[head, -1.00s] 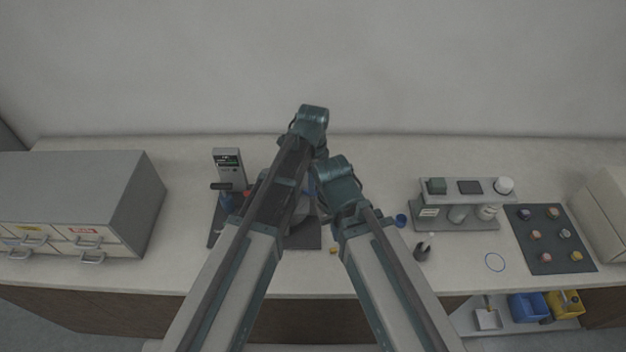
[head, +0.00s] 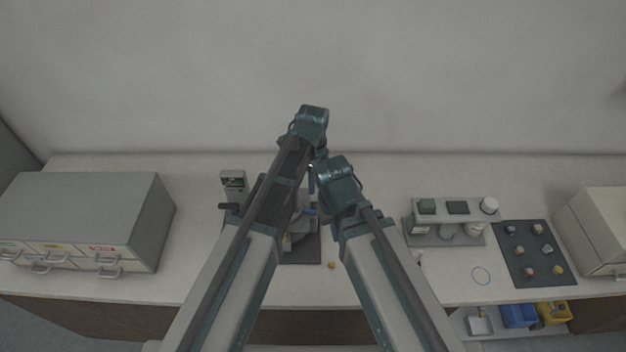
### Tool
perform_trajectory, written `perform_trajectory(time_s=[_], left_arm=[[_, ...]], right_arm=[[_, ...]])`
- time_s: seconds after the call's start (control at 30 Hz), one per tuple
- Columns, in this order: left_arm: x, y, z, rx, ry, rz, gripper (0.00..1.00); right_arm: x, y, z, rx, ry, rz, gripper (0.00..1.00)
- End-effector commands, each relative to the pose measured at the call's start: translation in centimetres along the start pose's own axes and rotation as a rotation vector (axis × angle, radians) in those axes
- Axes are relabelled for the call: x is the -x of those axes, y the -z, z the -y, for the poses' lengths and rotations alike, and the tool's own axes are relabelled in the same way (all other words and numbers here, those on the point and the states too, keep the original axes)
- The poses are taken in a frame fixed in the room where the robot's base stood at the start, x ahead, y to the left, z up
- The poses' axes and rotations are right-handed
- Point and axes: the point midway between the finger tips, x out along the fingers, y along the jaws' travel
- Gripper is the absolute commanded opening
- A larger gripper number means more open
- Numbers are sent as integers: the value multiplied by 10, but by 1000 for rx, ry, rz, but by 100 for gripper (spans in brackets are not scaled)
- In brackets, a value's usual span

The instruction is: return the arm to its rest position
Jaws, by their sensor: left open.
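My left arm rises from the bottom and folds at a teal joint (head: 311,125) in the middle. My left gripper (head: 311,181) is mostly hidden among the folded links, and only a little of it shows between the two arms. Its jaws are open, and I see nothing held in them. My right arm folds the same way at its own teal joint (head: 334,180). My right gripper is hidden behind its arm. Both arms are in front of the bench.
A grey drawer cabinet (head: 95,205) stands at the left. A unit with a display (head: 233,184) stands partly behind my left arm. Blue (head: 519,315) and yellow bins sit below.

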Motion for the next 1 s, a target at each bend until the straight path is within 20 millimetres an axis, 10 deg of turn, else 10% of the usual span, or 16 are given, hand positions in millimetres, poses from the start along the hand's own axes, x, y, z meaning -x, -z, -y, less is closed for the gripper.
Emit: perform_trajectory(time_s=[0.37,1.0], left_arm=[[0,-7,-5,52,2,0,45],[0,-134,-116,1439,53,-38,45]], right_arm=[[0,0,0,0,0,0,0],[0,0,0,0,0,0,0]])
